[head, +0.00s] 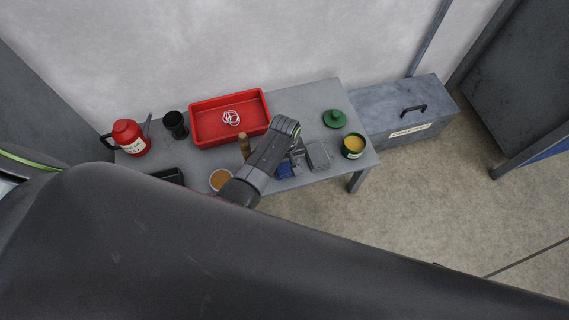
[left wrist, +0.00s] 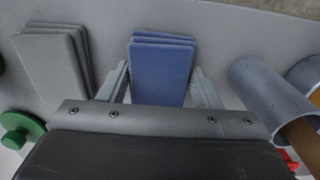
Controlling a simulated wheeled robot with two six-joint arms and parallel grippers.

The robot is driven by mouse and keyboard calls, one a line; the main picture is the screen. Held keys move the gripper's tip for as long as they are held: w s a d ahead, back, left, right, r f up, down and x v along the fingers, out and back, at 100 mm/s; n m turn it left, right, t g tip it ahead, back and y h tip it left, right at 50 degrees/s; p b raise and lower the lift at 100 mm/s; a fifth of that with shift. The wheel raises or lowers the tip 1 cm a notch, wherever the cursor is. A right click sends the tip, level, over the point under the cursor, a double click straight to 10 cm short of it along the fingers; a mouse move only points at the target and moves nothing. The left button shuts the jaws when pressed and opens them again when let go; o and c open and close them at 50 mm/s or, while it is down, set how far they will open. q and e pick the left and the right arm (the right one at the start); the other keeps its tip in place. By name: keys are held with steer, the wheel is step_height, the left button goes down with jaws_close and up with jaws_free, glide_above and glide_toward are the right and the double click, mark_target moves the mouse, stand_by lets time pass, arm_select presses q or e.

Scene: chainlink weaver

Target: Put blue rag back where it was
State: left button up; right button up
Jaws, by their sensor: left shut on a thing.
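The blue rag (head: 284,170) is a folded, layered stack near the front edge of the grey table, partly hidden by my left arm in the head view. In the left wrist view the blue rag (left wrist: 162,68) sits between the two fingers of my left gripper (left wrist: 162,88), which is shut on it. My left gripper (head: 296,160) is low over the table. I cannot tell whether the rag touches the tabletop. A folded grey rag (head: 317,156) lies just right of it, and also shows in the left wrist view (left wrist: 54,62). My right gripper is not in view.
On the table (head: 310,103) are a red tray (head: 200,141) with white loops, a red jug (head: 130,138), a black cup (head: 175,125), an orange-brown filled container (head: 220,180), a green tin (head: 353,146) and a green lid (head: 334,118). A grey chest (head: 405,100) stands right of the table.

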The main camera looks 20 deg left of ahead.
mark_target(285, 164)
arm_select(q)
steer(key=shift+f, duration=0.15)
steer(key=o, duration=0.9)
steer(key=shift+o, duration=0.2)
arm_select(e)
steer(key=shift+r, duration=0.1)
arm_select(q)
steer(key=shift+r, duration=0.25)
step_height(285, 164, up, 12)
steer(key=p, duration=0.5)
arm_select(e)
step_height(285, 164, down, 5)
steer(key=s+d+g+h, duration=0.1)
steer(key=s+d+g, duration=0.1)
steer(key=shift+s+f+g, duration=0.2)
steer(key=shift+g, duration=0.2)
arm_select(q)
steer(key=shift+f, duration=0.15)
